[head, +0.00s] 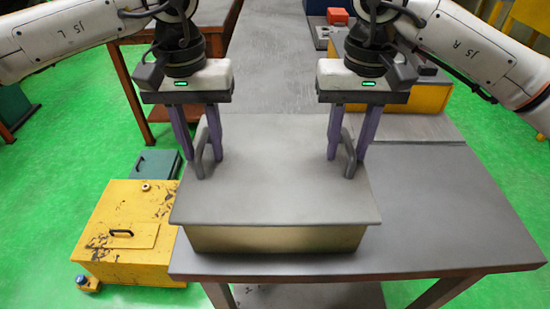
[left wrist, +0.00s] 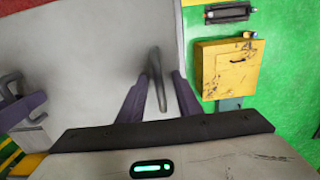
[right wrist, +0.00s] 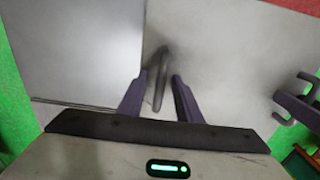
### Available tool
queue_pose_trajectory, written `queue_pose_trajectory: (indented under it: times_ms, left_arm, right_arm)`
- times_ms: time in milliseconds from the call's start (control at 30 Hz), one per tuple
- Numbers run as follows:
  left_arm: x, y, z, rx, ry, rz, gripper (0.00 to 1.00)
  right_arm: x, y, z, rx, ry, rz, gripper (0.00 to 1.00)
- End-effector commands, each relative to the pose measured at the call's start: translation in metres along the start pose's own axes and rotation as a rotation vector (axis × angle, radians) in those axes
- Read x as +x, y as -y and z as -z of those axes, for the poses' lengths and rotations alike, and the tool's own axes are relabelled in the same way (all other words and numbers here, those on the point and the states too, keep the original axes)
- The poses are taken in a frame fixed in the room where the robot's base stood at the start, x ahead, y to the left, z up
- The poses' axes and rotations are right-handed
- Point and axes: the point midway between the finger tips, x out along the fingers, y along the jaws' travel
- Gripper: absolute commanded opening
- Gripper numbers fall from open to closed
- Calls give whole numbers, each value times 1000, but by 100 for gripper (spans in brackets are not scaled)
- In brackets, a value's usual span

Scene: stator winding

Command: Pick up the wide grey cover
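The wide grey cover (head: 275,185) lies flat on a pale yellowish box (head: 275,238) on the table. It has an upright grey handle at each side: the left handle (head: 201,163) and the right handle (head: 348,160). My left gripper (head: 197,150) points down at the left handle. In the left wrist view its fingers (left wrist: 159,82) stand open on both sides of that handle (left wrist: 156,85), with gaps. My right gripper (head: 350,150) points down at the right handle. In the right wrist view its fingers (right wrist: 159,80) are open astride that handle (right wrist: 159,85), apart from it.
The grey table (head: 440,210) is clear to the right of the box. A yellow chest (head: 125,215) and a dark green case (head: 157,165) stand on the green floor at the left. A red item (head: 338,16) and other equipment are at the back.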

Motion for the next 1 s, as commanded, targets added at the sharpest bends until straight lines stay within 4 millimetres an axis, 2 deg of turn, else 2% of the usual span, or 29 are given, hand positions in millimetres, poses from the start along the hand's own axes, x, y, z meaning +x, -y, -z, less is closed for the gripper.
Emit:
queue_pose_trajectory:
  times_ms: [200, 367, 400, 1000]
  left_arm:
    - [0, 0, 0, 0, 0, 0, 30]
    - [0, 0, 0, 0, 0, 0, 3]
    - [0, 0, 0, 0, 0, 0, 0]
    - [0, 0, 0, -1, 0, 1, 0]
  right_arm:
    - [0, 0, 0, 0, 0, 0, 30]
    - [0, 0, 0, 0, 0, 0, 3]
    - [0, 0, 0, 0, 0, 0, 0]
    - [-1, 0, 0, 0, 0, 0, 0]
